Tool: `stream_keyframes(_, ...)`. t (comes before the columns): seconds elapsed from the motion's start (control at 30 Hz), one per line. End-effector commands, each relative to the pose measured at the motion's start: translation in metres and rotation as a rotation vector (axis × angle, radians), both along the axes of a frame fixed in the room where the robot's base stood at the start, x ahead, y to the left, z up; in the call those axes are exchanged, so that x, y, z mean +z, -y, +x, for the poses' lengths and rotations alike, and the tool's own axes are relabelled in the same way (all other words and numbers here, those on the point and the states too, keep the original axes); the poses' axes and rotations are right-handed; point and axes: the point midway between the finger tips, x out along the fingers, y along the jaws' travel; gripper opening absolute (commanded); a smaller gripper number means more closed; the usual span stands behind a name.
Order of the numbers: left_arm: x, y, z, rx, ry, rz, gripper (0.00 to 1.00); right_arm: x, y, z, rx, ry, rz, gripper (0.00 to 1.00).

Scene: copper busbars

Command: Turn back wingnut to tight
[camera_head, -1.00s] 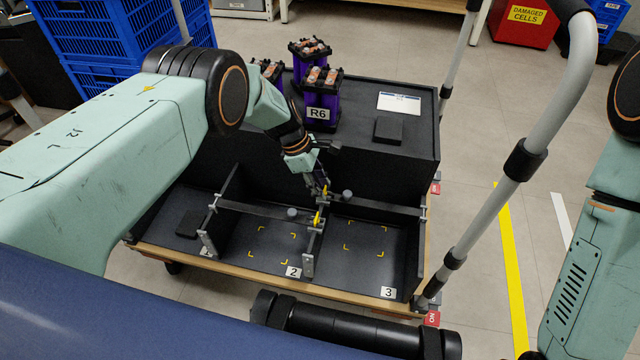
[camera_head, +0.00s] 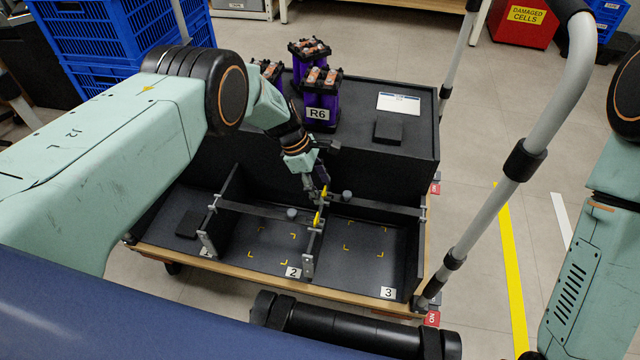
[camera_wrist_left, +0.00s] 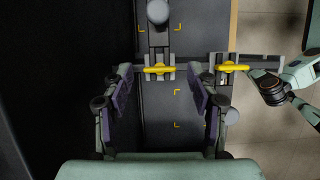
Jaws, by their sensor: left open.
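The back wingnut (camera_head: 324,192) is yellow and sits on the busbar joint at the divider between bays 2 and 3. It also shows in the left wrist view (camera_wrist_left: 160,70), lying crosswise in the picture. A second yellow wingnut (camera_head: 317,218) sits nearer the front on the same divider and shows to the right in the wrist view (camera_wrist_left: 233,68). My left gripper (camera_wrist_left: 165,78) is open, its two fingers on either side of the back wingnut in the picture, with visible gaps. I cannot tell its height above the nut. My right gripper is not identifiable.
A dark busbar (camera_head: 375,204) runs across the bays. Dividers with upright metal brackets (camera_head: 308,262) stand between them. Purple battery modules (camera_head: 322,100) stand on the black block behind. A grey cart handle (camera_head: 550,110) rises at the right. The bay 3 floor (camera_head: 360,262) is clear.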

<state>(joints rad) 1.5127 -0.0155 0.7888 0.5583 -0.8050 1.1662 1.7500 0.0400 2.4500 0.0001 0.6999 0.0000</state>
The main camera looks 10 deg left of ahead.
Motion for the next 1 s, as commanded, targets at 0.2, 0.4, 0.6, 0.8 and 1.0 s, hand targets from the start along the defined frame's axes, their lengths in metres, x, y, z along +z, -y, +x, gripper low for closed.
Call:
stream_keyframes(0.2,0.024,-0.01,0.002,0.002,0.003,0.0,0.58,0.0,0.0,0.0,0.0,0.0,0.0,0.43)
stream_keyframes(0.4,0.062,-0.025,0.002,0.002,0.003,-0.001,0.58,0.0,0.0,0.0,0.0,0.0,0.0,0.43)
stream_keyframes(0.6,0.093,-0.038,0.001,0.001,0.002,-0.001,0.58,0.0,0.0,0.0,0.0,0.0,0.0,0.43)
stream_keyframes(0.8,0.108,-0.045,0.001,0.0,0.001,0.0,0.58,0.0,0.0,0.0,0.0,0.0,0.0,0.43)
stream_keyframes(1.0,0.11,-0.046,0.001,-0.001,0.0,0.0,0.58,0.0,0.0,0.0,0.0,0.0,0.0,0.43)
